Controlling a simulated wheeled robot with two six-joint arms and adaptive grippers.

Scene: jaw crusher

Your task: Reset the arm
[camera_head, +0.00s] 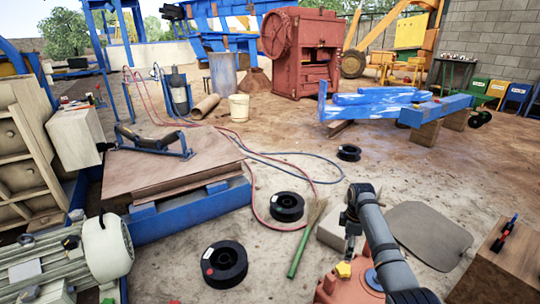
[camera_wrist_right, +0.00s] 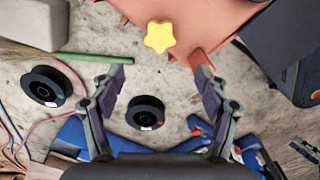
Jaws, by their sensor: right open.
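My right arm comes in from the lower right in the head view. Its gripper (camera_head: 350,246) hangs just above an orange-red machine part (camera_head: 330,292) with a yellow star-shaped knob (camera_head: 343,270).
Black spools (camera_head: 225,265) and a green-handled broom (camera_head: 297,252) lie on the ground left of the arm. A wooden box (camera_head: 510,262) stands at right. A blue-framed bench (camera_head: 185,218) and grey motor (camera_head: 105,248) are at left. Hoses (camera_head: 262,200) cross the floor.

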